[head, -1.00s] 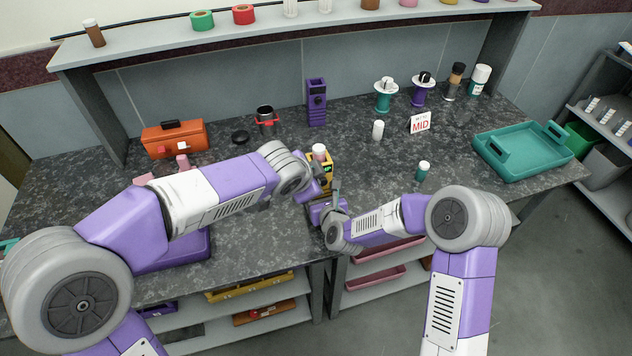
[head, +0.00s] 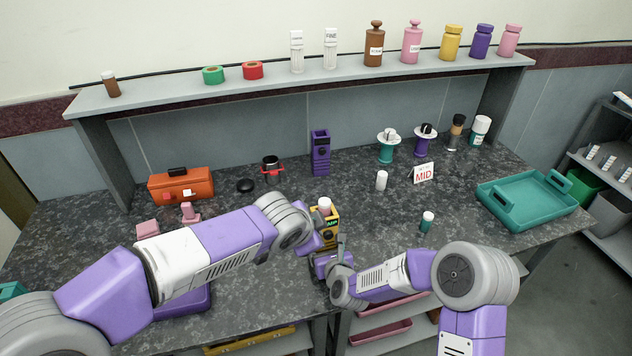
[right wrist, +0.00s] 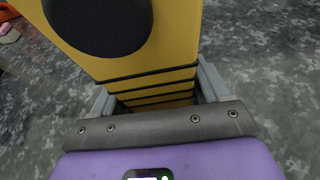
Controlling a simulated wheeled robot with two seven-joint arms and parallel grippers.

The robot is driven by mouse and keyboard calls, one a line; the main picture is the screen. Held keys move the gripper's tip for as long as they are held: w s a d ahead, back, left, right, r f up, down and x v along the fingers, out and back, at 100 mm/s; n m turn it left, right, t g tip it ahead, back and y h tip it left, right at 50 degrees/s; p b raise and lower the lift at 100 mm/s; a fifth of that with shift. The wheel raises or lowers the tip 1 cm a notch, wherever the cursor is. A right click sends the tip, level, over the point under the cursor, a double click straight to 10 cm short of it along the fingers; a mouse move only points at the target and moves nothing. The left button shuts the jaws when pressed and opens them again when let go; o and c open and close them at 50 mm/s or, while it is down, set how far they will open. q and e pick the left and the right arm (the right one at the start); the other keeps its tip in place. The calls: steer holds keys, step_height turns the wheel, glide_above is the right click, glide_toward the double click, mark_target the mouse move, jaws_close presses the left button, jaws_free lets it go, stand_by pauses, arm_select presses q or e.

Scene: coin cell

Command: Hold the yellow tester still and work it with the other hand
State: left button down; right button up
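The yellow tester (head: 332,238) stands upright near the front of the counter, with a small lit display and a white-topped piece at its upper end. In the right wrist view the tester (right wrist: 165,50) fills the top, showing a black round knob and dark ribs lower down. My right gripper (right wrist: 155,95) has its grey fingers on either side of the ribbed part, apparently closed against it. My left gripper (head: 312,236) is at the tester's left side; its fingertips are mostly hidden by the wrist, so its contact and opening cannot be told.
A teal tray (head: 530,215) lies at the right. A purple device (head: 320,152) and orange box (head: 181,186) stand behind.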

steer(key=o, duration=0.4)
steer(key=shift+c, duration=0.2)
steer(key=shift+a+r, duration=0.1)
steer(key=shift+r, duration=0.05)
